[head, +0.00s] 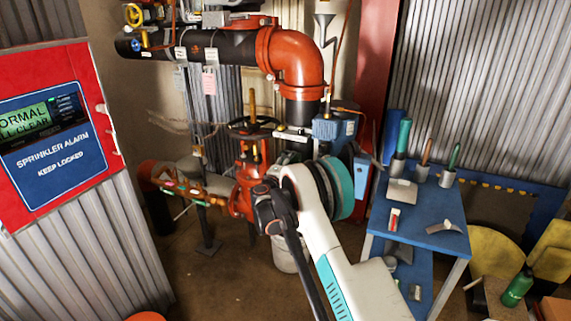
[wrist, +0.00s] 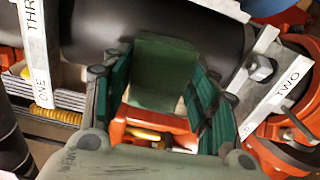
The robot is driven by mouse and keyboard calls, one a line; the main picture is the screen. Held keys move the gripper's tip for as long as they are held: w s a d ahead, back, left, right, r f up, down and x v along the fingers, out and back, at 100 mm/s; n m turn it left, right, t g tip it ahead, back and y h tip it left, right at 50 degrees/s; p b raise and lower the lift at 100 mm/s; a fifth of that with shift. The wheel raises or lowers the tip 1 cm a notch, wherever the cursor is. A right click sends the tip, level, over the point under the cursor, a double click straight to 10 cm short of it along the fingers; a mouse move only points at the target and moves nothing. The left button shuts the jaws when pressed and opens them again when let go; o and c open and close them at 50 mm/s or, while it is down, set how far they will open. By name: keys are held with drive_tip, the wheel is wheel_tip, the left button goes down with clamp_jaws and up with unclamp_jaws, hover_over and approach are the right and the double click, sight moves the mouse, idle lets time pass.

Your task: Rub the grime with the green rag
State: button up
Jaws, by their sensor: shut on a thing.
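In the wrist view my gripper (wrist: 165,90) has its green-padded fingers on either side of a dark green rag (wrist: 166,62). It is shut on the rag. The rag is in front of a dark, rounded pipe (wrist: 95,28); I cannot tell whether it touches the pipe. No patch of grime can be made out in either view. In the head view my arm reaches toward the red pipework, and its links hide the gripper and rag.
White strips marked ONE and THREE (wrist: 40,60) and TWO (wrist: 272,88) flank the pipe. A red valve (head: 243,190) stands left of my arm. A blue table (head: 425,215) with tools is to the right, and the sprinkler alarm panel (head: 50,130) is at left.

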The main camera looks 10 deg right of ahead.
drive_tip(key=shift+s+d+r, duration=0.9)
drive_tip(key=shift+s+d, duration=0.6)
drive_tip(key=shift+d, duration=0.7)
drive_tip(key=w+a, duration=0.4)
drive_tip(key=a, duration=0.2)
drive_tip(key=shift+w, duration=0.2)
idle(2.2)
drive_tip(key=shift+v, duration=2.9)
drive_tip(key=shift+s+a, duration=0.1)
drive_tip(key=shift+v, duration=1.35)
